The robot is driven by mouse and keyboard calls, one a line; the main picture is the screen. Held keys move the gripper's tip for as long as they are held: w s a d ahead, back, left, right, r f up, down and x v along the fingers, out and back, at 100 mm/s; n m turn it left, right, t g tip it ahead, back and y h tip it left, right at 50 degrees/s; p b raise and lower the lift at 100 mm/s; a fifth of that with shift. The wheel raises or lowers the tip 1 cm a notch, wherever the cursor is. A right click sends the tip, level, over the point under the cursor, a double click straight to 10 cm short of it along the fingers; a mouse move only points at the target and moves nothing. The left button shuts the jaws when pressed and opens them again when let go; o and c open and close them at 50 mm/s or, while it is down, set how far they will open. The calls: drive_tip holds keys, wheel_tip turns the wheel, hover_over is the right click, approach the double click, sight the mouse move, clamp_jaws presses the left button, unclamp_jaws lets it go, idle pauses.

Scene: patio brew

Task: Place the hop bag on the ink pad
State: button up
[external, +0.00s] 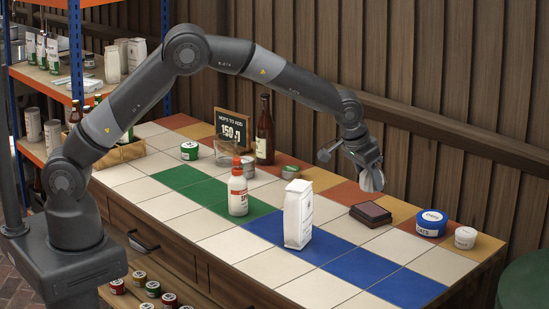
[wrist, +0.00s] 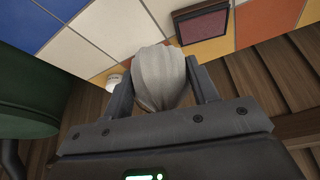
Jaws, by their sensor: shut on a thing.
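My gripper (external: 367,166) is shut on a pale cloth hop bag (external: 371,181) and holds it in the air above the far side of the tiled counter. The bag also shows in the wrist view (wrist: 159,78), between my two fingers (wrist: 163,88). The ink pad (external: 371,214) is a dark, flat, reddish-brown block on the counter, below and apart from the bag. In the wrist view the ink pad (wrist: 204,24) lies at the top, just right of the bag. The bag's lower part is hidden by my gripper in the wrist view.
A blue tin (external: 431,223) and a small white tub (external: 465,237) stand right of the ink pad. A white paper bag (external: 298,215), a white-and-red bottle (external: 238,190) and a dark bottle (external: 265,132) stand to the left. The wooden wall (external: 450,80) is close behind.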

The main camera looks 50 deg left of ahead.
drive_tip(key=w+a+f, duration=0.2)
drive_tip(key=w, duration=0.1)
drive_tip(key=w+a+f, duration=0.4)
drive_tip(key=w, duration=0.1)
drive_tip(key=shift+w+a+f, duration=0.1)
drive_tip(key=shift+w+f, duration=0.15)
drive_tip(key=shift+w, duration=0.1)
drive_tip(key=shift+f, duration=2.05)
drive_tip(key=shift+f, duration=0.2)
drive_tip(key=o, duration=1)
drive_tip(key=shift+o, duration=0.2)
drive_tip(key=shift+r, duration=0.1)
